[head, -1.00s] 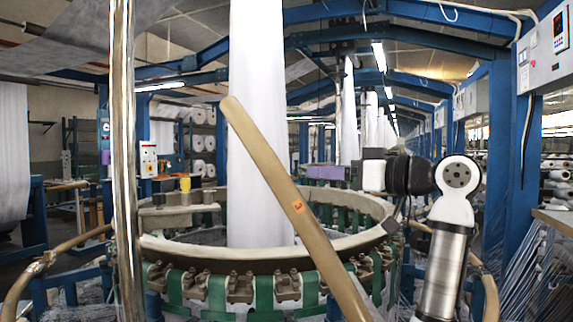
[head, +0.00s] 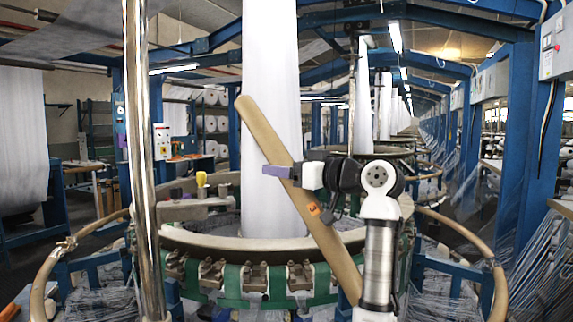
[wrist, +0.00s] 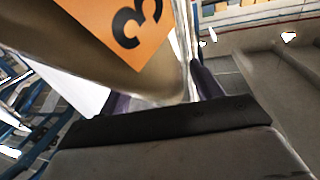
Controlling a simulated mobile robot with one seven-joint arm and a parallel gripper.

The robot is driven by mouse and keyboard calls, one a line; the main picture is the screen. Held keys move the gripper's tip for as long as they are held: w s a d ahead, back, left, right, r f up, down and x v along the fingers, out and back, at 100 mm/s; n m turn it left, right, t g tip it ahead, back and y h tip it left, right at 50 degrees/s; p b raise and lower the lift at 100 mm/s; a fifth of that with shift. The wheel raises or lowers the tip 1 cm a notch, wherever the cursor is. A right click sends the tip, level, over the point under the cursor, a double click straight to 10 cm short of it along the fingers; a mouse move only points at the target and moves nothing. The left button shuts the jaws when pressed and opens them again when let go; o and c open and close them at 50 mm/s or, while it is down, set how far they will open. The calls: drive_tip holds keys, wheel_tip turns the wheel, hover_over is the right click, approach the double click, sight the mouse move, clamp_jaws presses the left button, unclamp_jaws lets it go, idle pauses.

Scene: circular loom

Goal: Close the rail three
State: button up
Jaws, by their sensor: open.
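Rail three (head: 262,132) is a long tan bar, tilted with its upper end to the left, in front of the round loom. An orange label with a "3" (head: 314,209) is on it, and shows large in the wrist view (wrist: 135,28). My gripper (head: 275,172) is at the rail's middle, above the label, with a purple finger across the front of the rail. In the wrist view, my open gripper (wrist: 163,97) has a purple finger on each side, with the rail close ahead between them. Contact cannot be told.
The loom ring (head: 265,245) with green straps stands behind the rail. A shiny vertical pole (head: 138,150) is at left. A white fabric tube (head: 272,60) rises behind the rail. Curved tan rails (head: 465,235) stand at the right and left.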

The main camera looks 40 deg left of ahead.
drive_tip(key=shift+c, duration=0.4)
drive_tip(key=c, duration=1.3)
drive_tip(key=s+a+f+n+t+h+b, duration=0.1)
drive_tip(key=s+a+f+n+h+b, duration=0.1)
drive_tip(key=s+a+f+b, duration=0.65)
drive_tip(key=s+a+f+n+h+b, duration=0.1)
drive_tip(key=s+a+f+n+b, duration=0.3)
drive_tip(key=s+f, duration=0.85)
drive_tip(key=s+a+f+n+t+h+b, duration=0.1)
drive_tip(key=f+b, duration=0.3)
drive_tip(key=f, duration=0.7)
drive_tip(key=s+a+f+t+h+b, duration=0.1)
drive_tip(key=s+a+f+b, duration=0.2)
drive_tip(key=f, duration=0.8)
drive_tip(key=s+a+f+n+t+h+b, duration=0.1)
drive_tip(key=s+a+f+h+b, duration=0.1)
drive_tip(key=f, duration=0.9)
drive_tip(key=s+b, duration=0.1)
drive_tip(key=b, duration=0.1)
drive_tip(key=shift+s+f+n+b, duration=0.15)
drive_tip(key=shift+s+n+b, duration=0.15)
drive_tip(key=shift+s+b, duration=0.1)
drive_tip(key=o, duration=1.4)
drive_tip(key=shift+w, duration=0.1)
